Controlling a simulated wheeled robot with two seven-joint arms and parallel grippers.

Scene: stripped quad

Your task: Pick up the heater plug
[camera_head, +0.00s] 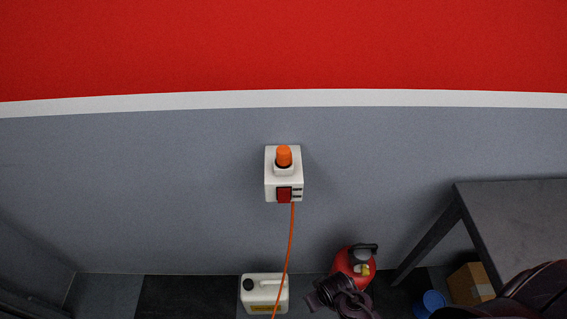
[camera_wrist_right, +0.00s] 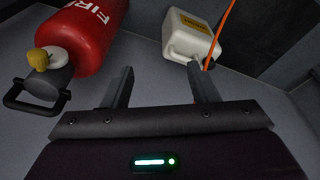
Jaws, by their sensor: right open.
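An orange plug (camera_head: 284,156) sits in the top of a white socket box (camera_head: 270,185) on the grey wall. The box has a red part on its front. An orange cable (camera_head: 290,245) hangs from the box to the floor; it also shows in the right wrist view (camera_wrist_right: 221,32). My right gripper (camera_head: 328,293) is low in front of the wall, below and to the right of the box. In the right wrist view its two fingers (camera_wrist_right: 162,80) are apart with nothing between them. My left gripper is not in view.
A white canister (camera_head: 264,291) stands below the box. A red fire extinguisher (camera_head: 351,265) is close to my right gripper. A dark table (camera_head: 520,215) stands at the right, with a cardboard box (camera_head: 470,285) and a blue object (camera_head: 431,302) below. The wall around the socket box is clear.

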